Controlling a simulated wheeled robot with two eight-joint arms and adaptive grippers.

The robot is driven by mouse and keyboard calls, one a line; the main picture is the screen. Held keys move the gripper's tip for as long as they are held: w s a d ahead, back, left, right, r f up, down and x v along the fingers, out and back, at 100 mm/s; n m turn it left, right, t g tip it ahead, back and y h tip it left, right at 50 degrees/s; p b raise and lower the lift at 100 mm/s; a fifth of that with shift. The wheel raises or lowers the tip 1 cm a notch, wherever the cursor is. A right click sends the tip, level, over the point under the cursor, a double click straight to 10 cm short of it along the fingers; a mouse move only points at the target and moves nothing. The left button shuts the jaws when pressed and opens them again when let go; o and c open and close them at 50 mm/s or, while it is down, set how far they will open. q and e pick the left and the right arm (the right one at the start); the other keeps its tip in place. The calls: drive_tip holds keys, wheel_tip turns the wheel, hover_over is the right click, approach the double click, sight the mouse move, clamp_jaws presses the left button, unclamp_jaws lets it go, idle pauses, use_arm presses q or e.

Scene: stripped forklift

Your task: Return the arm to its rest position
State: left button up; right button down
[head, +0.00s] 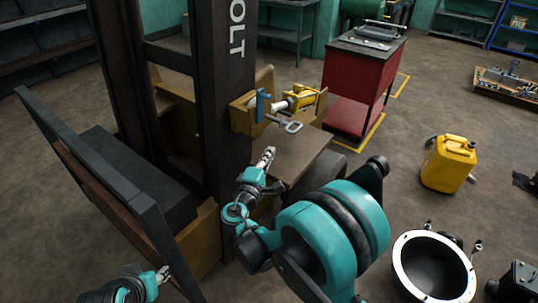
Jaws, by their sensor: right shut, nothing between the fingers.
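My right arm (325,230), teal and black, reaches in from the lower right. Its gripper (268,156) is shut and empty, pointing up and away in front of the dark forklift mast. It appears just below the blue clamp, with a visible gap between them. My left gripper (163,273) shows small at the bottom left, near the forklift's lower frame. Its fingers are too small to tell open from shut, and most of the left arm is out of the picture.
The forklift mast (224,75) stands close on the left. A blue clamp (263,105) and a yellow cylinder (305,100) sit on its bracket. A red cabinet (358,85), yellow jerrycan (448,163) and white-rimmed round part (433,266) stand right. Floor between them is clear.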

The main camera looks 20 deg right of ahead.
drive_tip(key=shift+d, duration=0.1)
drive_tip(key=s+d+f+m+g+y, duration=0.1)
drive_tip(key=s+d+m+g+y, duration=0.15)
drive_tip(key=s, duration=0.35)
drive_tip(key=s+d+f+m+g+y, duration=0.2)
drive_tip(key=s+d+m+g, duration=0.2)
drive_tip(key=s, duration=0.3)
drive_tip(key=s+a+f+m+y, duration=0.1)
drive_tip(key=s+a+m+y, duration=0.1)
drive_tip(key=s, duration=0.4)
drive_tip(key=s+a+f+m+g+y, duration=0.1)
drive_tip(key=s+a+f+m+y, duration=0.1)
drive_tip(key=s, duration=0.5)
drive_tip(key=a+m+y, duration=0.1)
drive_tip(key=a+y, duration=0.1)
drive_tip(key=a, duration=0.1)
drive_tip(key=shift+s+a, duration=0.2)
drive_tip(key=shift+s, duration=0.1)
drive_tip(key=shift+f, duration=0.1)
